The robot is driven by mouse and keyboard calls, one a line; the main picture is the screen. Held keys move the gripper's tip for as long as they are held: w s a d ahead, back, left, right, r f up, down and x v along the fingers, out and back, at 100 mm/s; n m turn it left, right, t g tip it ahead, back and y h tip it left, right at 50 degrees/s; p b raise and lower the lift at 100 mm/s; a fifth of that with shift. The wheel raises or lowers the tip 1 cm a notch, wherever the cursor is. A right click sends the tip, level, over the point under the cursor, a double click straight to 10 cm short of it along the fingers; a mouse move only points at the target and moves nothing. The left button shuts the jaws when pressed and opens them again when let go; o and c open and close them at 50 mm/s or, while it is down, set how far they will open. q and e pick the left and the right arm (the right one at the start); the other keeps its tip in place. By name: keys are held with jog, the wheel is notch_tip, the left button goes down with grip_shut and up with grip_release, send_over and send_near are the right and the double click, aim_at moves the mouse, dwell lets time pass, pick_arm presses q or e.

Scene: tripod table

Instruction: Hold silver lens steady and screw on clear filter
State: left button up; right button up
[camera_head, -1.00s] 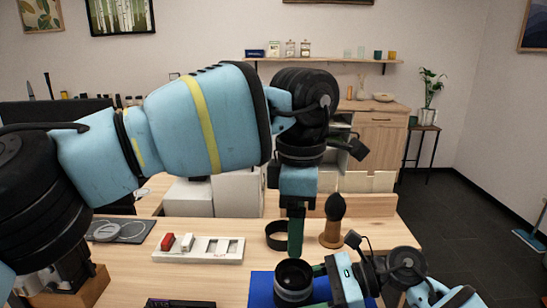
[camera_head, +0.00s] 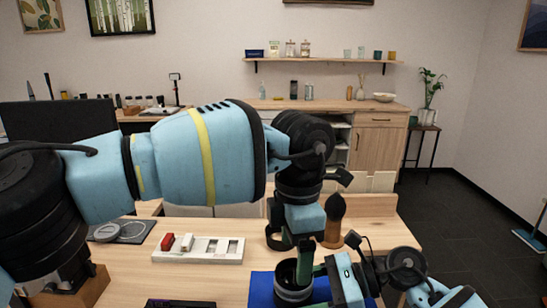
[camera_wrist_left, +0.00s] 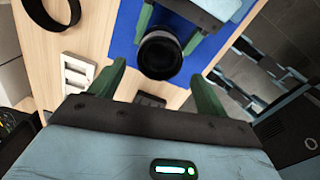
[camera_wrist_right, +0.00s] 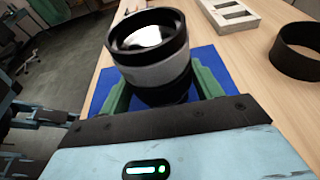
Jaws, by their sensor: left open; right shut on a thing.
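The silver lens (camera_head: 292,291) stands upright over the blue mat, its dark front ring facing up. It shows large in the right wrist view (camera_wrist_right: 158,72), with a bright reflection in its glass. My right gripper (camera_head: 322,284) is shut on the lens, one green finger on each side. My left gripper (camera_head: 304,264) is open above the lens, pointing down. In the left wrist view its fingertips (camera_wrist_left: 158,72) are spread on either side of the lens, with nothing held between them. A thin clear ring (camera_head: 131,229) lies on the dark pad; I cannot tell whether it is the clear filter.
A white slotted tray (camera_head: 198,257) with a red block stands left of the lens. The blue mat (camera_head: 260,288) lies under the lens.

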aim_at(295, 272)
pick_arm(q)
jog(key=n, duration=0.3)
jog(key=f+n, duration=0.1)
jog(key=n, duration=0.2)
jog(key=shift+f+n, duration=0.15)
jog(key=shift+n, duration=0.15)
pick_arm(e)
jog(key=shift+f, duration=0.15)
pick_arm(q)
jog(key=shift+f, duration=1)
jog(key=c, duration=1)
jog(key=shift+c, duration=0.2)
jog(key=shift+m, duration=1.3)
